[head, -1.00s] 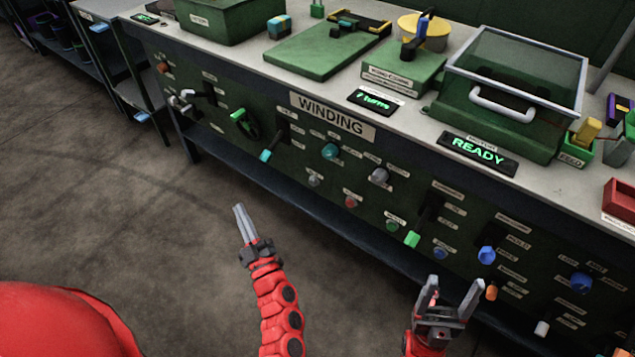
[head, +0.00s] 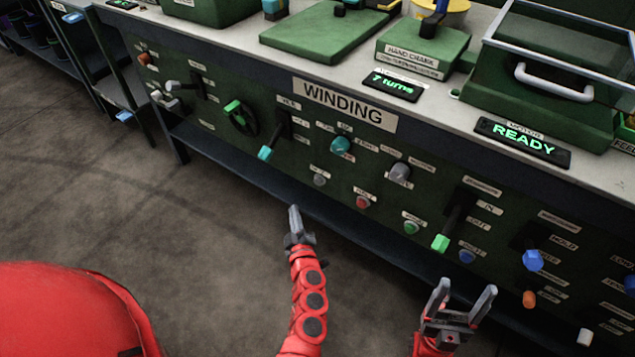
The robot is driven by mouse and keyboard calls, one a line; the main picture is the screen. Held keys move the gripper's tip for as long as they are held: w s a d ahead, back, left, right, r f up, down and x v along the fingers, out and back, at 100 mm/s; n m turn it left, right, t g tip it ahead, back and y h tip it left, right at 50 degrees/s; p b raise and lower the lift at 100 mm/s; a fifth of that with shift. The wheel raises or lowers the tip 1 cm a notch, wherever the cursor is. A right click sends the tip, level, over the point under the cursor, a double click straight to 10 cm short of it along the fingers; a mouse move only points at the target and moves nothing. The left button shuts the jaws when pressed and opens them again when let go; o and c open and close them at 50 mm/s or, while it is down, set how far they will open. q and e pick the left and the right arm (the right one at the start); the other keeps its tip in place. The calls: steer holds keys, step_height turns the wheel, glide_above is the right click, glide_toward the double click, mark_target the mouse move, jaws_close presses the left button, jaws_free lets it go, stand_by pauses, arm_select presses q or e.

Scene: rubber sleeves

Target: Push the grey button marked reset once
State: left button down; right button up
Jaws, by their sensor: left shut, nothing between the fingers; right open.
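A small grey button (head: 320,179) sits on the green front panel under the WINDING sign (head: 344,104). A small label is above it, too small to read for certain. A larger grey knob (head: 400,172) is to its right and a red button (head: 363,202) to its lower right. My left gripper (head: 295,216) is shut and empty; in the picture it is just below and left of the grey button, apart from it. My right gripper (head: 465,292) is open and empty, in front of the panel at the lower right.
The panel carries a teal lever (head: 265,153), a teal knob (head: 341,145), a green button (head: 411,227), a green-tipped lever (head: 440,243) and blue knobs. The worktop above holds a hand crank (head: 424,46) and a READY display (head: 522,138). A low shelf edge runs beneath; the floor is clear.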

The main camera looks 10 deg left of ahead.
mark_target(318, 181)
arm_select(q)
steer(key=w+d+b, duration=0.1)
steer(key=w+d, duration=0.2)
steer(key=w, duration=0.5)
steer(key=shift+b, duration=0.35)
steer(key=shift+w, duration=0.25)
stand_by(1.7)
steer(key=shift+w+d, duration=0.1)
steer(key=shift+w, duration=0.2)
steer(key=shift+w+d, duration=0.15)
steer(key=shift+w, duration=0.15)
stand_by(0.5)
steer(key=shift+s, duration=0.2)
steer(key=shift+s+a+p, duration=0.3)
steer(key=shift+s+p, duration=0.1)
steer(key=shift+s, duration=0.15)
